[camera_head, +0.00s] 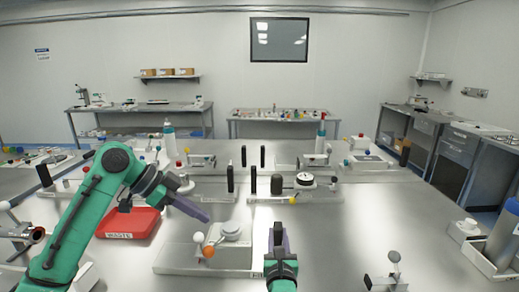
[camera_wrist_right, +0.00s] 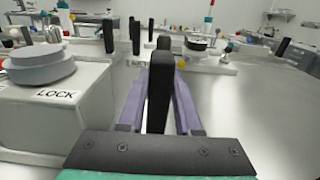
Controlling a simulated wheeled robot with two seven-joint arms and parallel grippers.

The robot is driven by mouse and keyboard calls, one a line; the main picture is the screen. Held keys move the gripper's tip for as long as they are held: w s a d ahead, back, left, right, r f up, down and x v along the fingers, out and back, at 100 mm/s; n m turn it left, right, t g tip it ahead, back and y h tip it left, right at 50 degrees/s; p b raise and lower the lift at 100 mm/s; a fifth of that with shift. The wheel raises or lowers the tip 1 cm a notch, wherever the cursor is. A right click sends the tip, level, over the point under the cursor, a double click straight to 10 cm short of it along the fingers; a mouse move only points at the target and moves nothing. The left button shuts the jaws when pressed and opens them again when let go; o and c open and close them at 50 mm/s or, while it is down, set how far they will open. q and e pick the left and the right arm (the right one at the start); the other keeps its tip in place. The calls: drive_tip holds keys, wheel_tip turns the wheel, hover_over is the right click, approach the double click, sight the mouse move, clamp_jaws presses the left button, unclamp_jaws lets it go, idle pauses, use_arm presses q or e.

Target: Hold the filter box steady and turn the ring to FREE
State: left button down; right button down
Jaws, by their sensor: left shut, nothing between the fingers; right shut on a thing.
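The filter box (camera_head: 205,258) is a pale grey block in the front middle of the table, with a round grey ring (camera_head: 231,232) on top. In the right wrist view the box (camera_wrist_right: 60,125) fills the left side, with its ring (camera_wrist_right: 40,66) and the word LOCK on its top. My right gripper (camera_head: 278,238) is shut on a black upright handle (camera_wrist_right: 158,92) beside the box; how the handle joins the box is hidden. My left gripper (camera_head: 205,216) is shut and empty, above and left of the ring, its purple fingers pointing down to the right.
A white ball (camera_head: 198,237) and an orange ball (camera_head: 208,251) stand by the ring's left side. A red tray (camera_head: 128,223) marked WASTE lies to the left. A fixture with a dial (camera_head: 305,180) stands behind. The table right of the black handle is mostly clear.

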drive_tip(key=shift+f, duration=0.25)
drive_tip(key=c, duration=0.8)
unclamp_jaws()
drive_tip(key=shift+o, duration=1.4)
drive_tip(key=shift+w, duration=0.1)
use_arm(q)
drive_tip(key=shift+w+f, duration=0.15)
drive_tip(key=shift+w, duration=0.15)
use_arm(e)
drive_tip(key=shift+w, duration=0.15)
drive_tip(key=shift+r, duration=0.1)
drive_tip(key=shift+s, duration=0.4)
use_arm(q)
drive_tip(key=shift+s, duration=0.1)
use_arm(e)
drive_tip(key=s, duration=1.1)
drive_tip(key=shift+s, duration=0.15)
